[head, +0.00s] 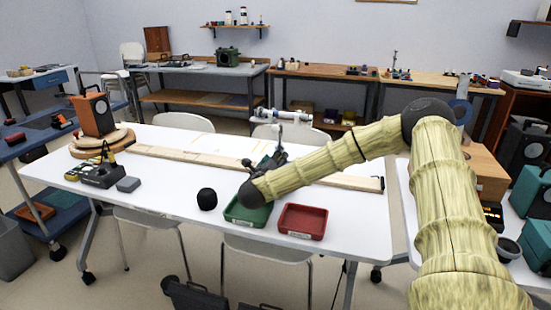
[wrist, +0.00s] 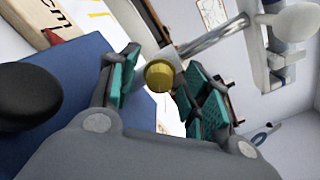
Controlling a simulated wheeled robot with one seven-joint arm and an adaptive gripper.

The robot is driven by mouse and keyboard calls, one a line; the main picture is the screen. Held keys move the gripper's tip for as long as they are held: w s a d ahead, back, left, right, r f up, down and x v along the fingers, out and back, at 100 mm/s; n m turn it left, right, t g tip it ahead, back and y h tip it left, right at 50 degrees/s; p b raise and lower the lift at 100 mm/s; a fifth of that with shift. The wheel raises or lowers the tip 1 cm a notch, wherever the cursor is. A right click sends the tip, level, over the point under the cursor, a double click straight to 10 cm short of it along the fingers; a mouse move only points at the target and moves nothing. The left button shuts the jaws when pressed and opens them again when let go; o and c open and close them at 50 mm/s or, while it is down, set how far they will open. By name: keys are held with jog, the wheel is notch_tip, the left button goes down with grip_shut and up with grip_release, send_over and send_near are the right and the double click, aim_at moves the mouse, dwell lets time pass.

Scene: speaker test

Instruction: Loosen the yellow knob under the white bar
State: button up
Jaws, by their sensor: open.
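A white bar (head: 284,115) lies across the top of a small stand on the table in the head view. White parts and a shiny rod (wrist: 214,37) fill the upper right of the wrist view. In the head view my gripper (head: 277,160) is at that stand, and the knob is hidden.
A green tray (head: 236,216) is below my forearm, with a red tray (head: 303,222) beside it. A black rounded thing (head: 207,199) stands left of them. A long wooden rail (head: 200,158) runs across the white table (head: 180,222). An orange speaker (head: 95,113) stands far left.

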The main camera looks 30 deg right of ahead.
jog(key=shift+w+d, duration=0.2)
jog(key=shift+d, duration=0.1)
jog(key=c, duration=1)
jog(key=shift+c, duration=0.2)
